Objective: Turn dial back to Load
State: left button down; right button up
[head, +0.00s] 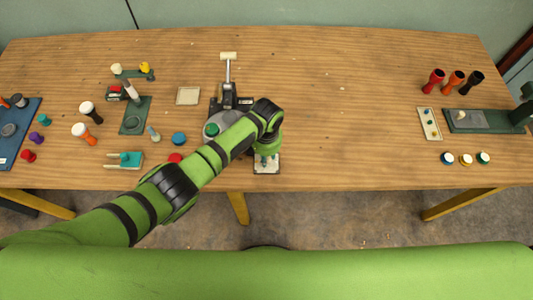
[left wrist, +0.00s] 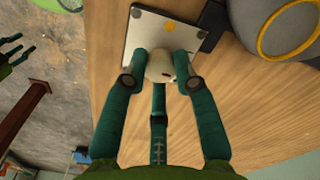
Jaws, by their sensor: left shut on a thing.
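My left gripper (head: 266,158) reaches over the front middle of the table, at a small pale plate (head: 267,168). In the left wrist view the dark green fingers of my left gripper (left wrist: 160,72) close around a cream, rounded dial knob (left wrist: 159,66). The knob sits on the pale plate (left wrist: 143,32), which has a yellow spot beyond the knob. The fingers hide the knob's sides, and I cannot read its setting. My right gripper (left wrist: 14,50) seems to show at the left edge of the left wrist view, cut off, with its fingers apart and empty.
A grey round-topped device with a lever (head: 228,75) stands just left of and behind the plate. A blue knob (head: 179,138) and a red knob (head: 175,157) lie left of it. The table between is clear.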

pick_arm(q)
jog(key=c, duration=1)
grip_release()
notch_tip(320, 180, up, 12)
